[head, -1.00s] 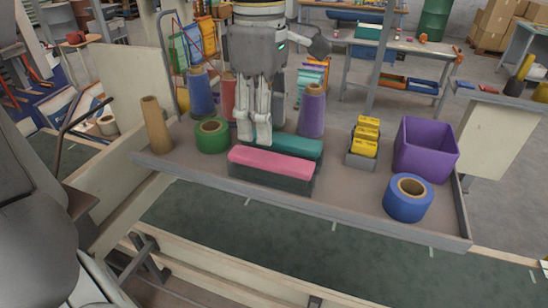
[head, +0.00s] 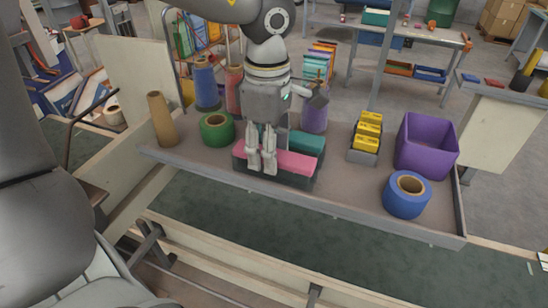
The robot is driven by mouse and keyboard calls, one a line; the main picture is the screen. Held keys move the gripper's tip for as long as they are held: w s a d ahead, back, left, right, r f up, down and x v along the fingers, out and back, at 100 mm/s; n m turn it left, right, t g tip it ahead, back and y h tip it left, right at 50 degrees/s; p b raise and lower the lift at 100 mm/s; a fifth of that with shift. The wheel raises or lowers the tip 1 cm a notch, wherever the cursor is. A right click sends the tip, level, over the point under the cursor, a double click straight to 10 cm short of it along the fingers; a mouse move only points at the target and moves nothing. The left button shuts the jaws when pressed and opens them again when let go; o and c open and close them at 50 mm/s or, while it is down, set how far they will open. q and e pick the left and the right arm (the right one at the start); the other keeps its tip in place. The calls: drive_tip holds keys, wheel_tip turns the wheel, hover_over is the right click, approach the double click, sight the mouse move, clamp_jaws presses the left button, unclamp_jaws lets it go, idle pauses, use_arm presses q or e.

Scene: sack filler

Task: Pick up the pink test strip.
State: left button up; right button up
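The pink test strip (head: 295,162) lies as the front block in a dark holder on the grey tray. A teal strip (head: 308,142) lies right behind it. My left gripper (head: 262,170) comes down from above, with its two pale fingers pointing down in front of the left part of the pink strip. A narrow gap shows between the fingers, and nothing is seen held in it. The fingers hide part of the strip, and I cannot tell whether they touch it. My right gripper is not in view.
The tray's front middle is clear.

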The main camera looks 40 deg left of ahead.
use_arm(q)
drive_tip(key=shift+r, duration=0.1)
drive_tip(key=c, duration=0.6)
